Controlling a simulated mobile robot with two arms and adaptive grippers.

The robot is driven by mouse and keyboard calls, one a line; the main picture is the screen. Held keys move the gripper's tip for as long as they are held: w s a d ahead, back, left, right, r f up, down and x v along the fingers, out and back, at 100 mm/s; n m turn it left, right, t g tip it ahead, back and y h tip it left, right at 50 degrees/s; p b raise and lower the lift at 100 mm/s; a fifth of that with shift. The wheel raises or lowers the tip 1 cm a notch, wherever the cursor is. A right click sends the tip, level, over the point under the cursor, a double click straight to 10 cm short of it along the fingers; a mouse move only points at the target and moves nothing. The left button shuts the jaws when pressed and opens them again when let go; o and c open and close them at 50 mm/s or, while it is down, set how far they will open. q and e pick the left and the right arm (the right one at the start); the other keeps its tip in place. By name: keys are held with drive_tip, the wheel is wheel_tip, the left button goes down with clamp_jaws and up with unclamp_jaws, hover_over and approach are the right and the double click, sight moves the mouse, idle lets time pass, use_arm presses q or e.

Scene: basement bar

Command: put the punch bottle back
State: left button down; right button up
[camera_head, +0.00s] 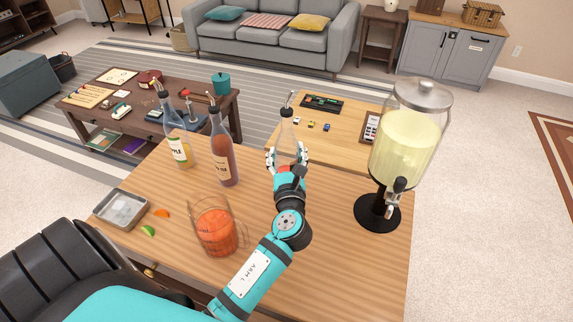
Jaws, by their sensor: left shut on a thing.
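My left gripper (287,160) is shut on a clear bottle (288,131) with a metal pourer, held upright over the bar table. My fingers cover its lower part, so I cannot read a label or tell whether its base touches the wood. To the left stand two more bottles with pourers: a reddish one (222,150) and one with yellowish liquid low in it (177,135). Their labels are too small to read surely. A glass jug (215,232) with orange-red drink stands nearer me. My right gripper is not in view.
A drink dispenser (407,140) with pale yellow liquid stands right on the table (320,265). A metal tray (121,208), an orange piece (161,213) and a lime wedge (148,230) are left. The table between jug and dispenser is clear apart from my arm.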

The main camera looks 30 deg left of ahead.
use_arm(q)
wheel_tip(320, 180, down, 2)
drive_tip(key=shift+s+f, duration=0.1)
drive_tip(key=shift+f, duration=0.1)
drive_tip(key=shift+f+b, duration=0.2)
drive_tip(key=shift+b, duration=0.1)
drive_tip(key=shift+c, duration=1.9)
unclamp_jaws()
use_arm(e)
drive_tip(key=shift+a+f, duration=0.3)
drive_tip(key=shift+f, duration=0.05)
use_arm(q)
drive_tip(key=shift+r, duration=0.1)
